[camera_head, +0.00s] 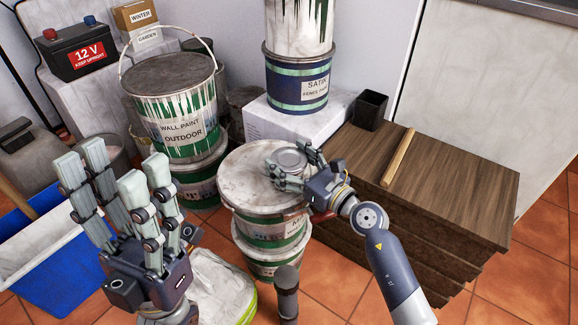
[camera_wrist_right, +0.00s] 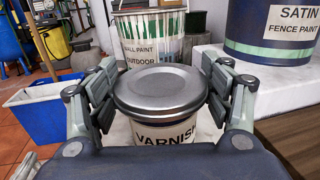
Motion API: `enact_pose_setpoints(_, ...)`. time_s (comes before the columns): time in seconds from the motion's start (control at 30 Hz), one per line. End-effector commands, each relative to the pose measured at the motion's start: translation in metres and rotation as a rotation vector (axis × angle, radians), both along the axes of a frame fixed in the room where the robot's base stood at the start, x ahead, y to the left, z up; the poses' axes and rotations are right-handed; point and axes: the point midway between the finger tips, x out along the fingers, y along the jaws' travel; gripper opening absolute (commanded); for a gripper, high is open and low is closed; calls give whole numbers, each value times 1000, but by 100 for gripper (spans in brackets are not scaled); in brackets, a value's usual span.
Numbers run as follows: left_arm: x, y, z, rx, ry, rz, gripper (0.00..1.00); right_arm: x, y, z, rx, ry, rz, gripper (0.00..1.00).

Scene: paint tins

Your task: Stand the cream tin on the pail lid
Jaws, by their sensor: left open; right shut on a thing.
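The cream tin (camera_wrist_right: 165,135) has a grey round lid and a label reading VARNISH. My right gripper (camera_head: 290,168) is shut around it, with fingers on both sides in the right wrist view (camera_wrist_right: 160,92). In the head view the tin's round top (camera_head: 289,160) shows between the fingers, over the right part of the pale, stained pail lid (camera_head: 245,175). The tin's base is hidden, so I cannot tell whether it touches the lid. My left gripper (camera_head: 112,170) is open and empty at the front left, apart from the pail.
A wall paint pail (camera_head: 180,110) with a raised wire handle stands behind left on another tin. Satin fence paint tins (camera_head: 300,92) stand on a white block behind. A wooden-topped stack (camera_head: 450,175) with a stick (camera_head: 398,158) and black cup (camera_head: 371,110) is right.

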Motion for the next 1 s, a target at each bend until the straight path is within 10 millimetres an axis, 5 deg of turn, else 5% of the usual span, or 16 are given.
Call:
enact_pose_setpoints(0.4, 0, 0, -4, 1, 2, 0, 52, 0, 0, -3, 3, -4, -1, 30)
enact_pose_setpoints(0.43, 0, 0, -4, 1, 2, 0, 52, 0, 0, -5, 1, -1, 0, 75)
enact_pose_setpoints(0.5, 0, 0, -3, 1, 2, 0, 52, 0, 0, -4, 1, -1, 0, 91)
enact_pose_setpoints(1.0, 1, 0, 1, 1, 3, 0, 52, -2, -2, -1, -1, 1, -1, 93)
